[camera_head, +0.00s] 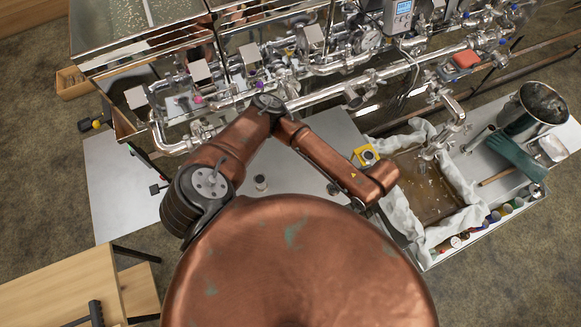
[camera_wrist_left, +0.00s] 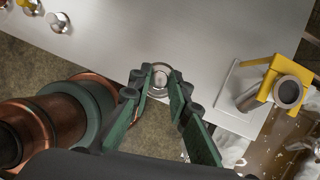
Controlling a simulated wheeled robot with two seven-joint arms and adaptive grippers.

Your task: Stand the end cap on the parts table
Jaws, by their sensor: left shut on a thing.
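In the left wrist view, my left gripper (camera_wrist_left: 160,80) is shut on a small round silvery end cap (camera_wrist_left: 158,79) between its green-padded fingertips. The cap appears over the grey parts table (camera_wrist_left: 205,55), close to its front edge. I cannot tell whether the cap touches the tabletop. In the head view, my copper left arm reaches across the parts table (camera_head: 112,190); its fingers and the cap are hidden behind my own body and wrist. My right gripper is in neither view.
A yellow holder with a metal cylinder (camera_wrist_left: 287,92) stands to the right of the gripper. Small metal fittings (camera_wrist_left: 58,22) sit at the table's far left in the wrist view. A cloth-edged sink (camera_head: 425,190) lies to the right, and evaporator piping (camera_head: 350,65) runs behind.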

